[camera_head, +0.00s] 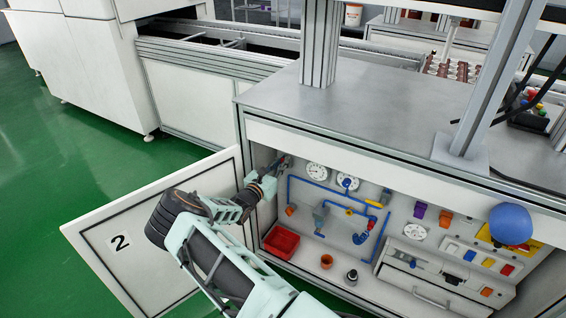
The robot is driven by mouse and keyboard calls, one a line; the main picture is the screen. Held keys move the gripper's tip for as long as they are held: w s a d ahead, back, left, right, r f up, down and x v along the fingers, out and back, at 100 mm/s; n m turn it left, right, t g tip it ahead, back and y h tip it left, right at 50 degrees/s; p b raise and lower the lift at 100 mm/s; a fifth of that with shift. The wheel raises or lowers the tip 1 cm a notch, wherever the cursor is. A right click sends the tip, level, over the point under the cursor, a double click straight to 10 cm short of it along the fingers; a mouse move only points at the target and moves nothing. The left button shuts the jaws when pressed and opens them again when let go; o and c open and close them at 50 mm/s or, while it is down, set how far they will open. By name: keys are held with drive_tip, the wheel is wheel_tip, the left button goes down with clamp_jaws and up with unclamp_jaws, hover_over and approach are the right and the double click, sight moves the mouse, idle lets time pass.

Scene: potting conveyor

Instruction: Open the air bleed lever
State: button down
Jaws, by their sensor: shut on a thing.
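My gripper (284,162) reaches into the upper left of the open cabinet under the steel bench, left of the first round gauge (317,171). Its fingers are shut on a small part at the back panel. That part is mostly hidden by the fingers and too small to identify, so I cannot tell whether it is the air bleed lever. Blue pipes (312,183) run across the panel to the right of my gripper. A yellow handle (374,204) sits on the pipework farther right.
A red tray (281,242), an orange cup (327,261) and a dark round item (352,276) are on the cabinet floor. A blue dome (510,223) is at the right.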

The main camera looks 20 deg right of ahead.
drive_tip(key=c, duration=2)
unclamp_jaws()
drive_tip(key=shift+a, duration=0.1)
drive_tip(key=v, duration=1.2)
drive_tip(key=shift+s, duration=0.1)
